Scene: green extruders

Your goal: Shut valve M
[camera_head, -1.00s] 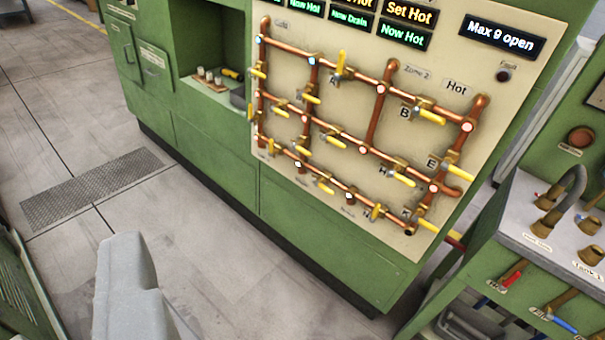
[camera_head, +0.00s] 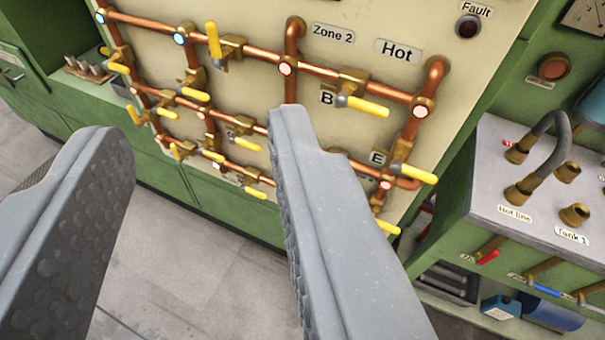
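The green machine's cream panel (camera_head: 255,90) carries a grid of copper pipes with several yellow-handled valves. Labels B and E are readable, next to the B valve handle (camera_head: 362,105) and the E valve handle (camera_head: 414,173). No label M can be read, so I cannot tell which valve is M. Smaller valves with yellow handles (camera_head: 255,192) sit in the lower rows, partly hidden behind my right finger. My gripper (camera_head: 200,120) is open and empty, with its two grey fingers wide apart in front of the panel. No contact with a handle can be seen.
A grey bench (camera_head: 490,190) with hose fittings and red and blue valve handles stands at the right. A fault lamp (camera_head: 468,27) is at the panel's upper right. Bare floor (camera_head: 180,285) shows below the panel.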

